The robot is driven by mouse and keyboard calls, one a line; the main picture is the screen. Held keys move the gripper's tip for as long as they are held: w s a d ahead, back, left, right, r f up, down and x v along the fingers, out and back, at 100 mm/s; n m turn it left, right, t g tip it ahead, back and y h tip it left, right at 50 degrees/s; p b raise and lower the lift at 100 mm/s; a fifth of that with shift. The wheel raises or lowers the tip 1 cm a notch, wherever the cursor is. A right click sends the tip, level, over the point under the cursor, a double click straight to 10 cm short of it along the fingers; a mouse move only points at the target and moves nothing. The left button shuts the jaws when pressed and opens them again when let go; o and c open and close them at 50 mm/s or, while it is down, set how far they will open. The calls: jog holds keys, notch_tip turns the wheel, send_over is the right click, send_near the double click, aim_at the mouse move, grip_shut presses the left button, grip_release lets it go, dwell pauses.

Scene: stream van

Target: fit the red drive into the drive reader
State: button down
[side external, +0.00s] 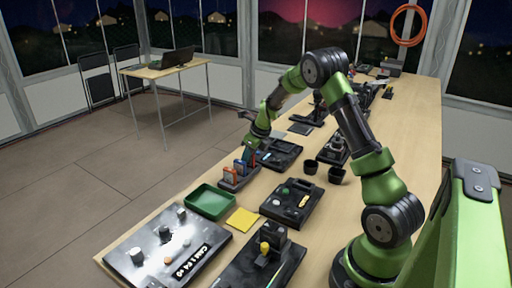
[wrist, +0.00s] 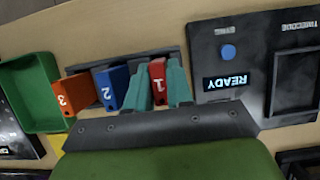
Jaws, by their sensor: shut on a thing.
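The red drive (wrist: 158,72), marked 1, stands at the right end of a dark rack (wrist: 85,68) in the wrist view. My gripper (wrist: 159,88) is shut on it, with one teal finger on each side. The drive's lower part is hidden, so I cannot tell whether it is still seated. A dark panel with a lit READY display (wrist: 226,82) and a blue round button (wrist: 228,52) lies just right of the drive; it looks like the drive reader. In the side view my gripper (side external: 250,148) is low over the rack, beside that panel (side external: 285,150).
A blue drive (wrist: 112,86) marked 2 and an orange drive (wrist: 71,96) marked 3 stand left of the red one. A green tray (side external: 210,201) and a yellow pad (side external: 242,220) are nearby.

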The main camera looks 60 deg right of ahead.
jog(key=shift+f, duration=0.15)
jog(key=c, duration=1)
grip_release()
jog(key=v, duration=1.6)
jog(key=s+a+r+n, duration=0.2)
jog(key=s+a+n, duration=0.2)
jog(key=a+n, duration=0.4)
jog(key=s+a+r+n+t+y, duration=0.1)
jog(key=s+a+r+n, duration=0.2)
jog(key=a+n, duration=0.5)
jog(key=s+a+r+n+t+y, duration=0.1)
jog(key=s+a+r+n, duration=0.2)
jog(key=s+a+n, duration=0.3)
jog(key=shift+s+a+n, duration=0.1)
jog(key=shift+a+n, duration=1)
jog(key=shift+n, duration=0.4)
jog(key=s+a+n, duration=0.1)
jog(key=n, duration=0.1)
jog(key=s+a+f+n, duration=0.1)
jog(key=s+n, duration=0.1)
jog(key=s+a+n, duration=0.1)
jog(key=n, duration=0.2)
jog(key=shift+s+a+f+t, duration=0.1)
jog(key=shift+s+f+t, duration=0.2)
